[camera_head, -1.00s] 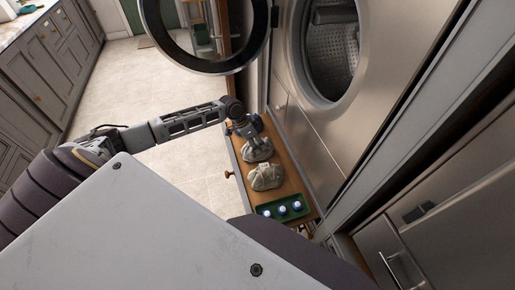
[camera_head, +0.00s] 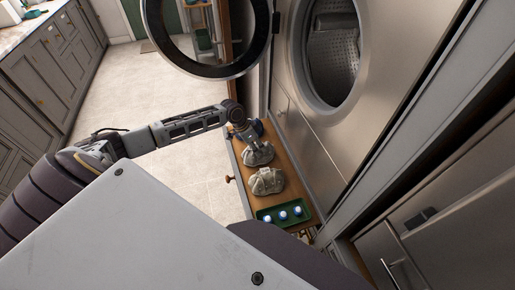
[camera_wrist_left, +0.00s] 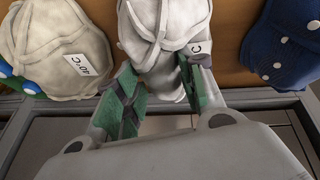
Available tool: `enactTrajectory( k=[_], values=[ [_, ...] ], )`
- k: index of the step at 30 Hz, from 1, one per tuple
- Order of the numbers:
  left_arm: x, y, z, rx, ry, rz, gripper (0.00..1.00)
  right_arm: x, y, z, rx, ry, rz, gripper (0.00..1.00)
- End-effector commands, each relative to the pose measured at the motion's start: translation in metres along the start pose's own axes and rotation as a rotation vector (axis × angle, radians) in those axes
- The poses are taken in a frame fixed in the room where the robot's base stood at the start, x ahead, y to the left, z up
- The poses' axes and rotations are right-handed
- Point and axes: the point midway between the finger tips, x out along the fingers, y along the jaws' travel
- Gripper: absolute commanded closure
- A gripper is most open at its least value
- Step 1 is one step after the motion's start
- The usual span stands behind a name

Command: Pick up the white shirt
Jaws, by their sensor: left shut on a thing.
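The white shirt (camera_wrist_left: 165,35) is a crumpled bundle with a small care tag, in the middle of the left wrist view. It also shows in the head view (camera_head: 259,155), on the wooden drawer or shelf just below my left gripper (camera_head: 250,137). In the left wrist view the green-padded fingers of my left gripper (camera_wrist_left: 165,92) stand on both sides of the shirt's near end and are shut on it. The shirt still appears low against the wood; I cannot tell whether it touches it. My right gripper is not in view.
A second, cream garment (camera_wrist_left: 58,45) with a care tag lies beside the shirt, also in the head view (camera_head: 266,182). A dark blue dotted garment (camera_wrist_left: 285,45) lies on the other side. A green tray (camera_head: 273,210) holds blue-white balls. The open washer (camera_head: 327,60) stands close by.

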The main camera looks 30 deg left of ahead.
Motion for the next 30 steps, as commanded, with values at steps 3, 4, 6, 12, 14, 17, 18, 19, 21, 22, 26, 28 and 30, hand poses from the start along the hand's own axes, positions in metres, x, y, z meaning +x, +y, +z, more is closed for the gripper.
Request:
enactTrajectory(
  k=[3, 4, 6, 12, 14, 17, 18, 19, 21, 22, 26, 28, 30],
  values=[
    [-0.009, 0.001, -0.005, 0.002, 0.004, -0.002, 1.00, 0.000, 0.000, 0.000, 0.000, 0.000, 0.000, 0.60],
    [-0.012, 0.001, -0.006, 0.002, 0.004, -0.002, 1.00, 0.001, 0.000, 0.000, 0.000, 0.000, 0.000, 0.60],
    [-0.019, 0.002, -0.009, 0.003, 0.003, -0.002, 1.00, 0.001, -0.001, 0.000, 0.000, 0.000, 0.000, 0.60],
    [-0.046, 0.006, -0.021, 0.003, 0.004, -0.002, 1.00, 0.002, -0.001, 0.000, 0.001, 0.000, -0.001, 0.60],
    [-0.055, 0.007, -0.024, 0.002, 0.004, -0.003, 1.00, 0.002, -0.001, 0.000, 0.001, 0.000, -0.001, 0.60],
    [-0.067, 0.010, -0.029, 0.002, 0.004, -0.002, 1.00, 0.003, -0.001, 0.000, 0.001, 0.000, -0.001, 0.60],
    [-0.072, 0.011, -0.031, 0.002, 0.004, -0.001, 1.00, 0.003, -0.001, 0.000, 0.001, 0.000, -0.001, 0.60],
    [-0.075, 0.011, -0.033, 0.002, 0.004, -0.001, 1.00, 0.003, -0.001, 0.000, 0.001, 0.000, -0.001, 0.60],
    [-0.080, 0.012, -0.034, 0.001, 0.003, 0.000, 1.00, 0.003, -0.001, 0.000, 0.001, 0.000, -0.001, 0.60],
    [-0.082, 0.012, -0.035, 0.001, 0.002, -0.001, 1.00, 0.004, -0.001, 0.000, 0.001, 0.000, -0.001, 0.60],
    [-0.087, 0.013, -0.037, 0.000, 0.002, -0.001, 1.00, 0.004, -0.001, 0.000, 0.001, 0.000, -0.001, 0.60],
    [-0.088, 0.013, -0.038, 0.000, 0.002, -0.001, 1.00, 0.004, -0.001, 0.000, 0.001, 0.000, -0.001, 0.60],
    [-0.088, 0.013, -0.038, 0.000, 0.002, 0.000, 1.00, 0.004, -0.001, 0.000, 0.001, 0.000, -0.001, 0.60]
  ],
)
